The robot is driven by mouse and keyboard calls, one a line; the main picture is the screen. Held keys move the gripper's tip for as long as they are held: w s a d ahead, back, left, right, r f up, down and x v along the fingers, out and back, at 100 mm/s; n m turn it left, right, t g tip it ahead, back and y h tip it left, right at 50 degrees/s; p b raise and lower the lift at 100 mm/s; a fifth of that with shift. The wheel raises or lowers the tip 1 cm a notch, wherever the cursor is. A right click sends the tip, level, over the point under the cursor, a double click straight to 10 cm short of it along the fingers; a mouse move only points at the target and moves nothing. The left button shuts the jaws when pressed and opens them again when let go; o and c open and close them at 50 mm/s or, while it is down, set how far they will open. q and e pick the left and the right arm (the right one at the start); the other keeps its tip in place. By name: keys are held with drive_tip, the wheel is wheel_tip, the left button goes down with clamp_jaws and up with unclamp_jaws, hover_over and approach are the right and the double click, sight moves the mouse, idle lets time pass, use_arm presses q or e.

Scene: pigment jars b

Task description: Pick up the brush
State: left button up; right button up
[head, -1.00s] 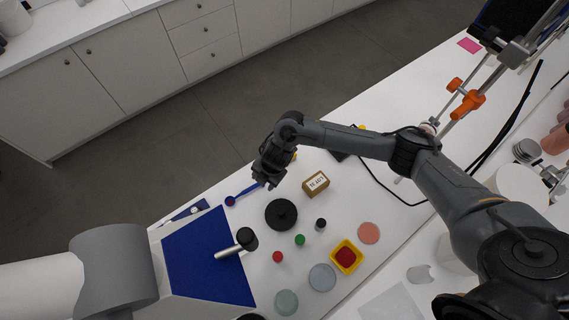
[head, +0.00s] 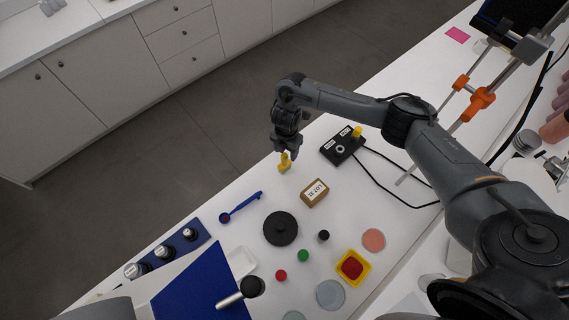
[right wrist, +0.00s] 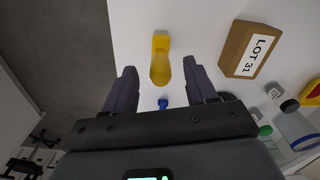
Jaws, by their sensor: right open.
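A small yellow piece (head: 284,163) stands on the white table just below my right gripper (head: 286,153). In the right wrist view the yellow piece (right wrist: 161,58) is long, with a rounded near end, and lies ahead between the spread fingers. My right gripper (right wrist: 162,84) is open and empty, apart from the piece. A blue tool (head: 241,207) with a dark round end lies to the left; its blue tip (right wrist: 163,103) shows low between the fingers. I cannot tell for certain which of these is the brush. My left gripper is out of view.
A brown LOT 31 box (head: 315,193) stands close to the right of the yellow piece, with a black cabled box (head: 342,145) behind. A black disc (head: 281,229), small jars and a yellow dish (head: 367,257) are nearer. The table edge lies left.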

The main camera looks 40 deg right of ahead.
sight(285, 160)
drive_tip(key=shift+s+a+f+p, duration=0.1)
drive_tip(key=shift+a+f+p, duration=0.15)
drive_tip(key=shift+f, duration=0.95)
drive_tip(key=shift+a+f+p, duration=0.15)
drive_tip(key=shift+f+p, duration=0.05)
drive_tip(key=shift+f, duration=1.4)
drive_tip(key=shift+c, duration=0.5)
clamp_jaws()
